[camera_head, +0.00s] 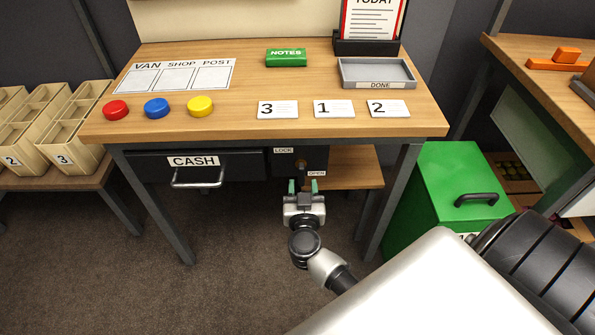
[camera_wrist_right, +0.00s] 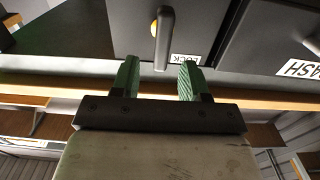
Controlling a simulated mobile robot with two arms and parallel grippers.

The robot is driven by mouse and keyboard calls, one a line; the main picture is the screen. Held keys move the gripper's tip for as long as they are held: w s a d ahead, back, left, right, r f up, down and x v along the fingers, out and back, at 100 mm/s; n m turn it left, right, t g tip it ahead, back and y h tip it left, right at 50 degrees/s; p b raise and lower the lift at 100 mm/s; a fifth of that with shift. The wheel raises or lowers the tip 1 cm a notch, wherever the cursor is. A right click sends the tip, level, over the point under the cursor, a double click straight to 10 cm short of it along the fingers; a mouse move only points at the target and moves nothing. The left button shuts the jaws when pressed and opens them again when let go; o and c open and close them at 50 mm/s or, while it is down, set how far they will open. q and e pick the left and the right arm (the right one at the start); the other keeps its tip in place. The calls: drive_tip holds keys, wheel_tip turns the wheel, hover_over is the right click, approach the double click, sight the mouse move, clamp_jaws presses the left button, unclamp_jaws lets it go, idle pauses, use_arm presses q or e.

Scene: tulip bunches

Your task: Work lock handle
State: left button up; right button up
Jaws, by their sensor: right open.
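The lock handle is a dark grey lever (camera_wrist_right: 164,38) with a yellow, brass-like spot beside its upper part in the right wrist view. It sits on the dark lock panel (camera_head: 285,166) under the bench top, between a LOCK label (camera_head: 284,150) and an OPEN label (camera_head: 317,173). My right gripper (camera_head: 304,186) is open just in front of this panel. In the right wrist view its two green fingers (camera_wrist_right: 160,78) stand apart, with the lever's near end in line with the gap. I see no clear contact. My left gripper is not in view.
A CASH drawer (camera_head: 240,166) with a metal pull is left of the lock panel. The wooden bench top (camera_head: 250,125) overhangs it, with buttons, cards and a DONE tray (camera_head: 345,72). A bench leg (camera_head: 390,200) and a green box (camera_head: 430,200) are to the right.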

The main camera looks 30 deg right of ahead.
sight(301, 176)
drive_tip(key=b+x, duration=0.1)
drive_tip(key=x, duration=0.5)
drive_tip(key=shift+a, duration=0.15)
drive_tip(key=shift+w+d, duration=0.3)
drive_tip(key=shift+w, duration=0.15)
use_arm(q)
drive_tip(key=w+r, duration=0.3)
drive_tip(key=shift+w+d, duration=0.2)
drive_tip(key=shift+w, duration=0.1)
use_arm(e)
drive_tip(key=c, duration=0.7)
